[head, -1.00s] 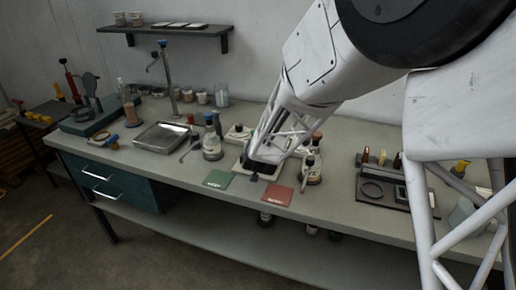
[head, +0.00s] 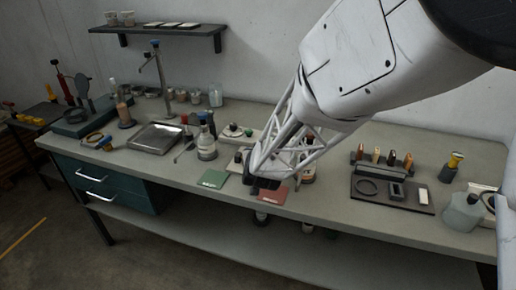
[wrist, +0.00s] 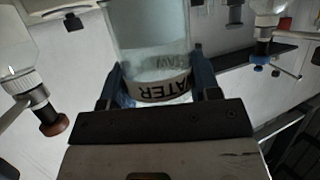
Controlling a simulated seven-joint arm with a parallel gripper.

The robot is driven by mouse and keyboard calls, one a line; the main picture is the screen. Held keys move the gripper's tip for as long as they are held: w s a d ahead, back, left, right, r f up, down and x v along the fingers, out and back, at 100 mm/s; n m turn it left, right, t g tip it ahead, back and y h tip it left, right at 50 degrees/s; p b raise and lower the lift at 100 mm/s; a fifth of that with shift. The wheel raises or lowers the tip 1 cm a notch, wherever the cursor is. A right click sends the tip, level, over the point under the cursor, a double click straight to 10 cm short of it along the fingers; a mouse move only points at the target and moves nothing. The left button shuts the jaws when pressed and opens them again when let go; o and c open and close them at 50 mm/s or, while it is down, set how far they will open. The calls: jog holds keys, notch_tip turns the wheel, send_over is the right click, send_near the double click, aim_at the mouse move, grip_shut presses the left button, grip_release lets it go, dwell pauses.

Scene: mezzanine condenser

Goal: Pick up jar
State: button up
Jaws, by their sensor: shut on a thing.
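In the wrist view a clear jar (wrist: 150,35) with a pale label, its print partly readable as "WATER", sits between the two fingers of my gripper (wrist: 157,80). The fingers press on both sides of it near the label, so my gripper is shut on it. The jar looks partly filled with clear liquid, and its far end runs out of the frame. In the head view my gripper (head: 264,183) is low at the bench front, over the back of the red card (head: 277,195). The jar is hidden there by my arm.
On the bench (head: 330,215) are a green card (head: 212,179), a stoppered bottle (head: 206,147) and a metal tray (head: 156,136). A dark rack (head: 415,203) stands right.

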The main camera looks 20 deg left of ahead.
jog(key=s+d, duration=0.4)
jog(key=s, duration=0.2)
jog(key=shift+s+r, duration=0.2)
jog(key=shift+r, duration=0.15)
jog(key=shift+s+d, duration=0.15)
dwell(0.6)
dwell(0.5)
jog(key=w+d+r, duration=0.5)
jog(key=w+r, duration=0.3)
jog(key=w, duration=0.1)
jog(key=w+d+r, duration=0.4)
jog(key=w+r, duration=0.4)
jog(key=w, duration=0.2)
jog(key=w+d+f+m+h, duration=0.1)
jog(key=w+d+f, duration=0.2)
jog(key=d, duration=0.6)
jog(key=w+d+f+m+h, duration=0.2)
jog(key=w+d, duration=0.2)
jog(key=d, duration=0.6)
jog(key=w+d+f+m+t+h, duration=0.1)
jog(key=w+d+f+h, duration=0.1)
jog(key=d, duration=0.7)
jog(key=shift+w+d+f+m, duration=0.3)
jog(key=shift+w+f, duration=0.35)
jog(key=shift+f, duration=0.15)
jog(key=shift+a, duration=0.15)
